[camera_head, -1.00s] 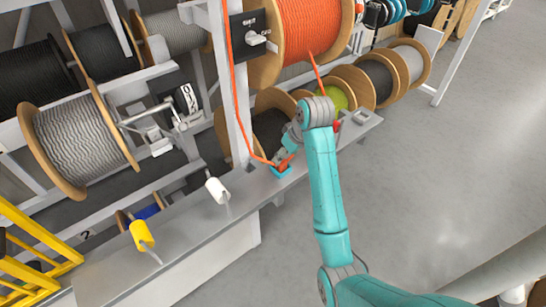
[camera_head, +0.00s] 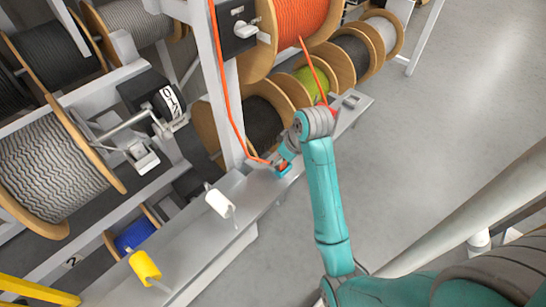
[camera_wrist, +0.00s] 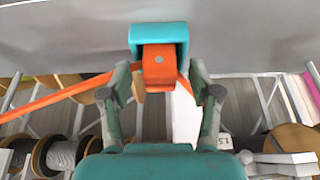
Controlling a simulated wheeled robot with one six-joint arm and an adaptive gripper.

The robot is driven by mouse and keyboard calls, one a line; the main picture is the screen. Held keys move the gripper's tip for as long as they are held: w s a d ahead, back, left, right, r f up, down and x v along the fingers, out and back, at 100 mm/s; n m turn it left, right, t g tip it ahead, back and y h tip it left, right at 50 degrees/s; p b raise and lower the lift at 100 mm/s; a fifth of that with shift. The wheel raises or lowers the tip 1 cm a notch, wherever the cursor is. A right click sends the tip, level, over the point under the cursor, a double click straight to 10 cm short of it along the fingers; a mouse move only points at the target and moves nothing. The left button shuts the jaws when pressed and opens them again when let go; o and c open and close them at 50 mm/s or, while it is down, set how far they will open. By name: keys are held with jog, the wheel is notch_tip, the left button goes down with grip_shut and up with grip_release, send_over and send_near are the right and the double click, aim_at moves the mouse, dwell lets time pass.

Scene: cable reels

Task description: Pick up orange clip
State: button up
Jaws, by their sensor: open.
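The orange clip (camera_wrist: 160,66) sits in a teal holder (camera_wrist: 158,33) in the wrist view, with an orange cable running off to its left. My gripper (camera_wrist: 161,76) is open, with one finger on either side of the clip's lower part. Gaps seem to show between the fingers and the clip, but contact is hard to judge. In the head view the teal holder (camera_head: 284,173) is on the grey ledge, and my gripper (camera_head: 285,157) is right at it. My wrist partly hides the clip there.
A large orange cable reel (camera_head: 300,18) hangs above the ledge (camera_head: 190,250). A white handle (camera_head: 219,203) and a yellow handle (camera_head: 145,268) stand along the ledge to the left. A grey upright (camera_head: 229,110) is close behind my gripper. Open floor lies to the right.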

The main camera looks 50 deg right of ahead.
grip_shut()
jog(key=shift+r, duration=0.1)
dwell(0.4)
